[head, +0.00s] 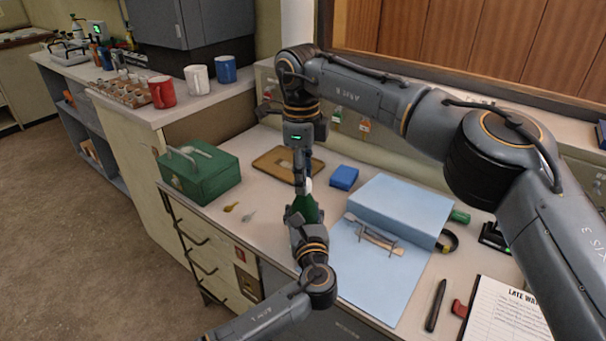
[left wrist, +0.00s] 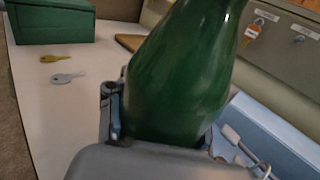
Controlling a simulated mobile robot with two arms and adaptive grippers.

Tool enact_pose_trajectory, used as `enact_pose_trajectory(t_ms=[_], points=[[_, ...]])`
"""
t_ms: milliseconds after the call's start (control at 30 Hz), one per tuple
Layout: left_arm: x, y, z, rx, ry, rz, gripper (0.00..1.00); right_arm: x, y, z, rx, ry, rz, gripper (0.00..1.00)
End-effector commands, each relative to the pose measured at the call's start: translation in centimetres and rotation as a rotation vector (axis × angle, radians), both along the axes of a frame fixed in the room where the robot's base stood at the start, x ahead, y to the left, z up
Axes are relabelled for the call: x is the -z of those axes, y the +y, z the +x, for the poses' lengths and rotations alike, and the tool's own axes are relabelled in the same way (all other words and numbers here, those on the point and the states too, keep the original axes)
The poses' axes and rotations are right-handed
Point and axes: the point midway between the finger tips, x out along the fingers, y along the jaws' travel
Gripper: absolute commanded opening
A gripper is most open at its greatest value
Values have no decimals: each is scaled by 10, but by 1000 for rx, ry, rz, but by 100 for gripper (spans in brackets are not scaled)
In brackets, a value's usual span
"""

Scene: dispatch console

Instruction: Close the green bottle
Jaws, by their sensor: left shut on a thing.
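The green bottle (head: 307,208) stands upright at the middle of the desk front. My left gripper (head: 302,216) is shut around it. In the left wrist view the bottle's body (left wrist: 182,75) rises between the fingers, and its top runs out of the picture. My right gripper (head: 303,182) points down directly above the bottle. A small white piece (head: 308,185) shows at its fingertips, over the bottle's top. I cannot tell whether this piece is a cap in the fingers or whether it touches the bottle.
A green box (head: 200,172), two keys (head: 240,211), a brown board (head: 285,163) and a blue block (head: 344,177) lie around the bottle. A light blue box (head: 400,208) and a blue sheet (head: 372,272) are to the right. A clipboard (head: 508,315) lies at front right.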

Motion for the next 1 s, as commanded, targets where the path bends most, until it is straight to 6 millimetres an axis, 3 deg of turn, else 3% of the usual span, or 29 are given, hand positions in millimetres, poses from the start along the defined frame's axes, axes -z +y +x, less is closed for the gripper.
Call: enact_pose_trajectory(t_ms=[33, 100, 367, 400, 500, 833, 1000], points=[[2, -1, -1, 2, 4, 0, 0, 0, 0, 0, 0, 0, 0, 9], [2, -1, -1, 2, 4, 0, 0, 0, 0, 0, 0, 0, 0, 0], [2, -1, -1, 2, 4, 0, 0, 0, 0, 0, 4, 0, 0, 0], [2, -1, -1, 2, 4, 0, 0, 0, 0, 0, 3, 0, 0, 34], [2, -1, -1, 2, 4, 0, 0, 0, 0, 0, 3, 0, 0, 55], [2, -1, -1, 2, 4, 0, 0, -2, 0, 0, 3, -1, 0, 55], [2, -1, -1, 2, 4, 0, 0, -19, 1, 0, 4, -3, 0, 55]])
